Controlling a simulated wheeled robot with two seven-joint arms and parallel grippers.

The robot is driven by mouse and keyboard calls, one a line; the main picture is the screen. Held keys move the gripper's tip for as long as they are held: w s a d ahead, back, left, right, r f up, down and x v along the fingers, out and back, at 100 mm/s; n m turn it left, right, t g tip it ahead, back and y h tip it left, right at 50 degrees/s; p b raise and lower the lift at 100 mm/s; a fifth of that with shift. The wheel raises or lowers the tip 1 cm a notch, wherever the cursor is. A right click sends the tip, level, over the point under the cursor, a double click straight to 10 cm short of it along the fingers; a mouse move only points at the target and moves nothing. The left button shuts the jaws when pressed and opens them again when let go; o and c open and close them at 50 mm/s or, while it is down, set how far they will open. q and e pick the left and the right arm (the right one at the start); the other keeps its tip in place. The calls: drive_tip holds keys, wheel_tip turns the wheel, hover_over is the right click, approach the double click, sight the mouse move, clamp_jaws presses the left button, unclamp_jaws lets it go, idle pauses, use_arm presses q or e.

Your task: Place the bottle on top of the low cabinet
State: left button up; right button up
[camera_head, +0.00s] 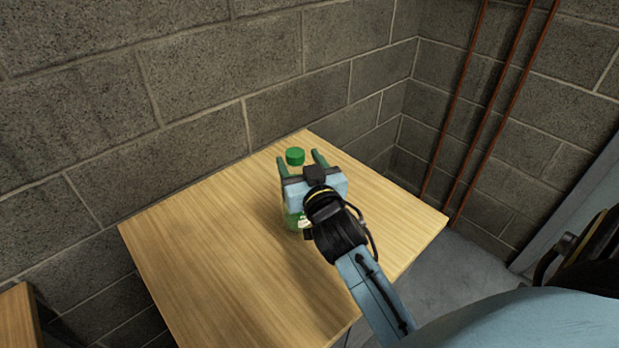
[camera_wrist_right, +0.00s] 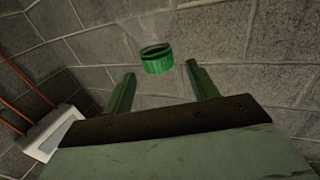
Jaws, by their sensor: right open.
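The bottle, with a green cap (camera_head: 295,156) and a greenish clear body (camera_head: 294,221), stands on a wooden surface (camera_head: 210,250) in the head view. My right gripper (camera_head: 301,160) is open at the bottle, with its green fingers on either side near the cap. Its palm and wrist hide most of the bottle's body. In the right wrist view the green cap (camera_wrist_right: 156,59) shows just beyond and between the two open fingertips (camera_wrist_right: 160,70). I cannot tell whether the fingers touch the bottle. My left gripper is not in view. I cannot tell whether this wooden surface is the low cabinet.
A grey block wall (camera_head: 200,85) stands close behind the wooden surface. Brown pipes (camera_head: 480,110) run down the wall at the right. Another wooden edge (camera_head: 18,318) shows at the lower left. The left part of the wooden top is clear.

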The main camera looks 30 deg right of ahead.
drive_tip(key=v, duration=0.6)
drive_tip(key=shift+s, duration=0.15)
idle(0.3)
